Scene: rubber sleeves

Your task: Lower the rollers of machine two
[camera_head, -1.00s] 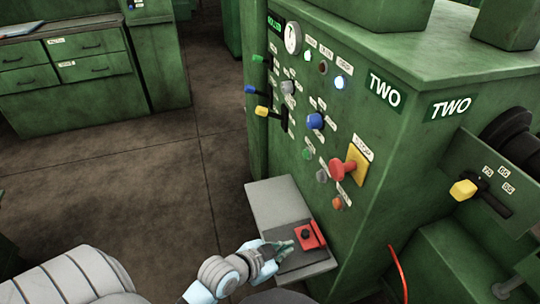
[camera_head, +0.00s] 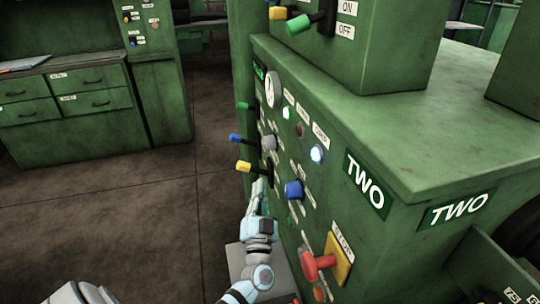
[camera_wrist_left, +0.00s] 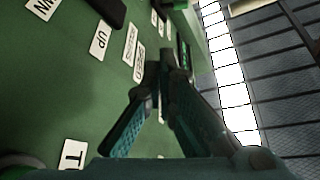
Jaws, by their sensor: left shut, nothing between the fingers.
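Machine two (camera_head: 330,140) is a green cabinet with "TWO" signs and a control panel on its left face. A green-handled lever (camera_head: 243,106), a blue-handled lever (camera_head: 236,138) and a yellow-handled lever (camera_head: 244,166) stick out leftward from the panel. My left gripper (camera_head: 260,187) is shut and empty, pointing up close to the panel, just below the yellow lever. I cannot tell whether it touches anything. The left wrist view shows its closed fingers (camera_wrist_left: 158,85) beside the panel and an "UP" label (camera_wrist_left: 100,39). My right gripper is not in view.
The panel also has a blue knob (camera_head: 293,190), a lit white lamp (camera_head: 316,154), a round gauge (camera_head: 271,89) and a red stop button (camera_head: 316,265) on a yellow plate. A grey ledge (camera_head: 236,262) juts out below. Open floor (camera_head: 150,220) lies left.

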